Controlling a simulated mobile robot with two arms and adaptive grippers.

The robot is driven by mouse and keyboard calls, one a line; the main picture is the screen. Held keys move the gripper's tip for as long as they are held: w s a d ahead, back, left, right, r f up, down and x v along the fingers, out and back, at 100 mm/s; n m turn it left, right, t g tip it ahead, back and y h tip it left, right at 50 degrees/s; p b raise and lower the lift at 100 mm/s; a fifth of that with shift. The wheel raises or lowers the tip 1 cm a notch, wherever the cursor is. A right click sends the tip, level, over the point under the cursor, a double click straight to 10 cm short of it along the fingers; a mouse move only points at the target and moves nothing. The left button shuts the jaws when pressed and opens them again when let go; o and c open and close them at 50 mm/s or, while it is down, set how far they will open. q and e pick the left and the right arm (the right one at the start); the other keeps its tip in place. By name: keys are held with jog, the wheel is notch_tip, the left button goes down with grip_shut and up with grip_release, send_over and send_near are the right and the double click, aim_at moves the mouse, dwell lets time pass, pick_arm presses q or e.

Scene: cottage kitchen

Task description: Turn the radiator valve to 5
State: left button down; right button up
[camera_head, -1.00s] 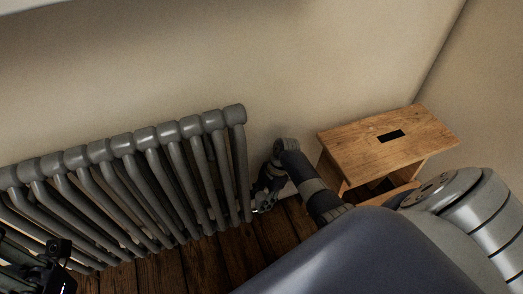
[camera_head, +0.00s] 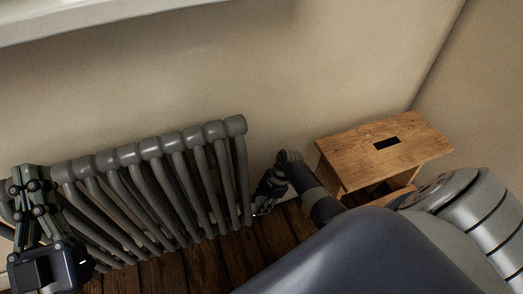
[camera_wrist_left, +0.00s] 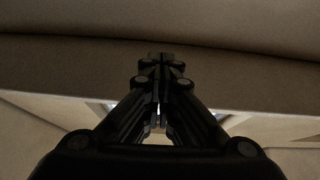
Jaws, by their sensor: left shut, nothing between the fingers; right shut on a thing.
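The grey column radiator (camera_head: 160,185) stands along the wall in the head view. My right gripper (camera_head: 264,205) is low at the radiator's right end, close to the floor. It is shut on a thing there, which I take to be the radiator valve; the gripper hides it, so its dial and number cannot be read. My left gripper (camera_head: 30,178) is in front of the radiator's left end, fingers pointing up. It is shut and empty; its closed fingers also show in the left wrist view (camera_wrist_left: 160,62).
A wooden step stool (camera_head: 385,146) stands right of my right forearm, near the wall corner. A pale ledge (camera_head: 110,18) runs along the top left. The dark plank floor (camera_head: 170,270) is bare in front of the radiator. My large arm links cover the lower right.

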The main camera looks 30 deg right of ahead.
jog(key=shift+s+r+m+p, duration=0.1)
jog(key=shift+s+m+p, duration=0.05)
jog(key=shift+m+p, duration=0.6)
jog(key=shift+m+t+p, duration=0.5)
jog(key=shift+m, duration=0.45)
pick_arm(q)
notch_tip(320, 180, down, 14)
jog(key=w+a+g+y, duration=0.1)
jog(key=g+y, duration=0.1)
jog(key=g, duration=0.6)
jog(key=shift+w+a+f+y, duration=0.2)
jog(key=shift+w+a+y, duration=0.1)
jog(key=shift+y, duration=0.1)
pick_arm(e)
jog(key=shift+a, duration=0.1)
jog(key=o, duration=1.1)
jog(key=shift+h, duration=0.3)
jog(key=shift+c, duration=0.2)
jog(key=shift+d+r, duration=0.35)
jog(key=shift+r, duration=0.1)
jog(key=v, duration=1)
jog(key=shift+s+r, duration=0.15)
jog(key=shift+r, duration=0.2)
